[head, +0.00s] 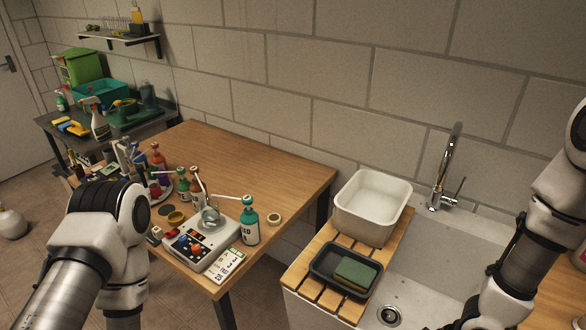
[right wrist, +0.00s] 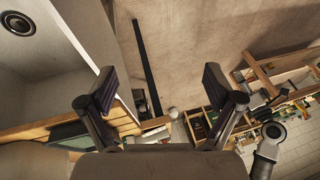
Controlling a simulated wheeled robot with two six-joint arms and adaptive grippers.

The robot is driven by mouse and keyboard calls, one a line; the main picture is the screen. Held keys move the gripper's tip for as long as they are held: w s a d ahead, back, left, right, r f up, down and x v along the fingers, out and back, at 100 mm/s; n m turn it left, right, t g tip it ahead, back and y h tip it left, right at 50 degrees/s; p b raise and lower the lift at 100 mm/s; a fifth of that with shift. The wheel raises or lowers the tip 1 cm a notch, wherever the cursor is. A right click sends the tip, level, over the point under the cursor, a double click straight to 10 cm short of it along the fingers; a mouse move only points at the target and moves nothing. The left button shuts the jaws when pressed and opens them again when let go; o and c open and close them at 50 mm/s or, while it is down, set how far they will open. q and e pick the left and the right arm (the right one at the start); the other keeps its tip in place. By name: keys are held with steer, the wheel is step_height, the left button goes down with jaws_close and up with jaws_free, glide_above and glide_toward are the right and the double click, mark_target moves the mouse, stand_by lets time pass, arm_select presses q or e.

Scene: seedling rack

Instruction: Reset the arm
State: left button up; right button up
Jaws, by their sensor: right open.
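My right gripper (right wrist: 160,86) is open in the right wrist view, with its two dark fingers wide apart and nothing between them. It is out of the head view, where parts of my right arm run along the right side over the sink. The floor and a dark table leg show beyond the fingers. My left arm stands at the lower left of the head view, in front of the wooden table (head: 260,165). My left gripper is not seen.
The sink (head: 430,255) has a tall faucet (head: 447,165). Beside it, a white basin (head: 375,225) and a dark tray (head: 322,275) with a green sponge (head: 356,272) stand on wooden slats. A scale (head: 215,235) and bottles, including a green one (head: 250,225), crowd the table's near-left part.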

steer(key=s+d+f+m+h+b, duration=0.1)
steer(key=s+f+m+h, duration=0.1)
steer(key=s+f+m, duration=0.3)
steer(key=s+d+f+m+h+b, duration=0.1)
steer(key=s+f+m, duration=0.4)
steer(key=f, duration=0.5)
steer(key=shift+d+f+g+h, duration=0.3)
steer(key=shift+d+f+h, duration=0.1)
steer(key=shift+d, duration=0.25)
